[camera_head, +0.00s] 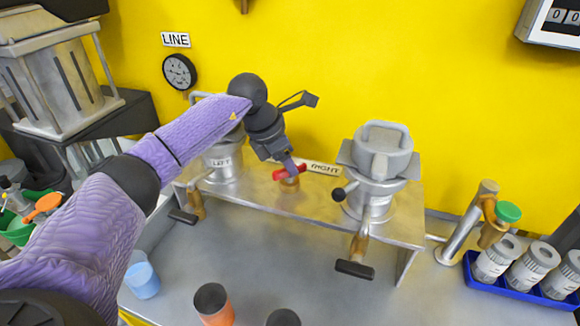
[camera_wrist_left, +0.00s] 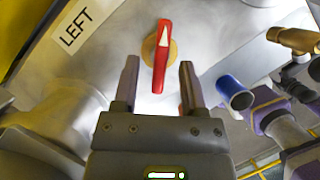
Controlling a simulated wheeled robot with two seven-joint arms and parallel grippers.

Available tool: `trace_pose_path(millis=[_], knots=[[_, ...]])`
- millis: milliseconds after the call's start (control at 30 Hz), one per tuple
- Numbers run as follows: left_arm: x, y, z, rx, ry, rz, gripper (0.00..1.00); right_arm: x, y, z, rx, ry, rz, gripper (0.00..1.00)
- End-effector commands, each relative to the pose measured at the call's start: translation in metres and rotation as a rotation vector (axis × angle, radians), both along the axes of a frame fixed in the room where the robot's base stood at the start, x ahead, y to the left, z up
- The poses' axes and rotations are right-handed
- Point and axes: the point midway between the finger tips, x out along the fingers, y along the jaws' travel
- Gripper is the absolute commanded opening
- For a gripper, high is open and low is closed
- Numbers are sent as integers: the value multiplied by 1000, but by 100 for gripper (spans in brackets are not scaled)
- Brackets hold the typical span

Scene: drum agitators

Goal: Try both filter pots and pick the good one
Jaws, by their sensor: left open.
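The left filter pot (camera_head: 222,165), by the LEFT sign (camera_head: 222,162), is metal and partly hidden behind my left arm. The right filter pot (camera_head: 378,170), a metal pot with a clamped lid and handle, stands upright near the RIGHT sign (camera_head: 323,168). Between them a red selector handle (camera_head: 289,172) sits on a brass disc on the metal bench. My left gripper (camera_head: 287,162) is open at this handle. In the left wrist view, the handle (camera_wrist_left: 163,40) has a white arrow, and its lower half shows between the open fingers (camera_wrist_left: 158,78); contact cannot be told.
A blue cup (camera_head: 142,280) and an orange cup (camera_head: 214,308) stand in front of the bench. At right are a tap with a green knob (camera_head: 508,212) and a blue tray (camera_head: 500,292) of several canisters. A dial gauge (camera_head: 180,72) hangs on the yellow wall.

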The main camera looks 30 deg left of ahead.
Motion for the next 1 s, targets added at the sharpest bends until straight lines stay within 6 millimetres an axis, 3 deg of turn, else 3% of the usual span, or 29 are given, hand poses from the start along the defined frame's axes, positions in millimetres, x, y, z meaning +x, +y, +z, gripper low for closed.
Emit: trace_pose_path(millis=[100, 367, 633, 1000], knots=[[4, -3, -12, -1, 2, 1, 54, 0, 0, -3, -1, -1, 1, 59], [5, -3, -13, -1, -1, 0, 54, 3, -1, -3, -1, -5, 2, 59], [5, -3, -13, -1, 0, 0, 0, 3, -1, -3, 0, -7, 2, 59], [5, -3, -12, -1, -1, 11, 0, 4, -1, -1, -1, -8, 2, 59]])
